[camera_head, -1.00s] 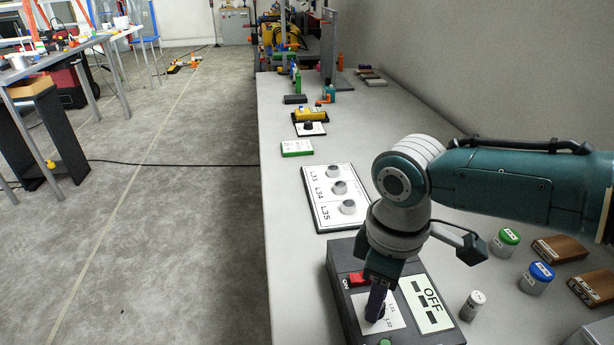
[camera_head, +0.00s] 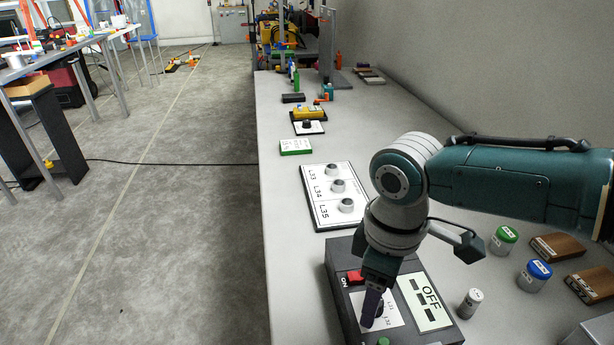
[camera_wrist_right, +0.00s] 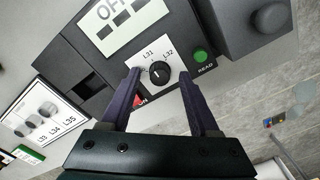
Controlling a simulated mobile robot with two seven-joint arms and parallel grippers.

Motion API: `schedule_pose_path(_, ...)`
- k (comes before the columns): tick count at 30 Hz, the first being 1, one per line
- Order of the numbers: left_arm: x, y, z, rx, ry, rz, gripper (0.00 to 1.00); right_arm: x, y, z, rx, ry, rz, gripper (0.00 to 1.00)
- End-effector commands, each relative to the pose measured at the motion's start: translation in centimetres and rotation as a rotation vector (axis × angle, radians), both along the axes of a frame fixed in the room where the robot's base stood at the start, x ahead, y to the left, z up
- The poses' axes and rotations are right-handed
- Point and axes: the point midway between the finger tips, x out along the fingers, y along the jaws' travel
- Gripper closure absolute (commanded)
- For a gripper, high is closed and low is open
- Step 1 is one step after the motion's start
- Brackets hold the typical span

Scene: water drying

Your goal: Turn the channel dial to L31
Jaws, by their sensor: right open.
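The channel dial (camera_wrist_right: 159,74) is a round black knob on a white plate (camera_wrist_right: 132,58) labelled L31 and L32. It has a short light mark, but I cannot tell which label it points to. My right gripper (camera_wrist_right: 161,74) is open, with its two purple fingertips on either side of the dial; I cannot tell whether they touch it. In the head view my right gripper (camera_head: 371,308) points down at the dark box (camera_head: 341,262) and hides much of the dial. The box's display (camera_head: 425,304) reads OFF. My left gripper is not in view.
A red switch (camera_head: 356,276) marked ON and a green button (camera_wrist_right: 201,55) marked READ flank the dial. A panel with several knobs (camera_head: 335,216) stands behind the box. A grey-capped jar (camera_head: 470,303), a green-lidded jar (camera_head: 503,239) and a blue-lidded jar (camera_head: 535,276) stand right.

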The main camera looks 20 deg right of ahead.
Motion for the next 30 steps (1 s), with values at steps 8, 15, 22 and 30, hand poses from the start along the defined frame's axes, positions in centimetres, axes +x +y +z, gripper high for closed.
schedule_pose_path(8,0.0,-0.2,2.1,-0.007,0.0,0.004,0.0,0.1,0.0,4.6,0.0,-0.004,0.002,0.38)
schedule_pose_path(15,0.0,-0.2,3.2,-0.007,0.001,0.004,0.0,0.0,0.0,8.7,0.0,-0.002,0.0,0.38)
schedule_pose_path(22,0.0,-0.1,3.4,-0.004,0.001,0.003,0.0,0.0,0.0,9.9,0.001,-0.001,0.0,0.38)
schedule_pose_path(30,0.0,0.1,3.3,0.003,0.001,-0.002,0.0,0.0,0.0,9.9,0.001,-0.001,0.0,0.38)
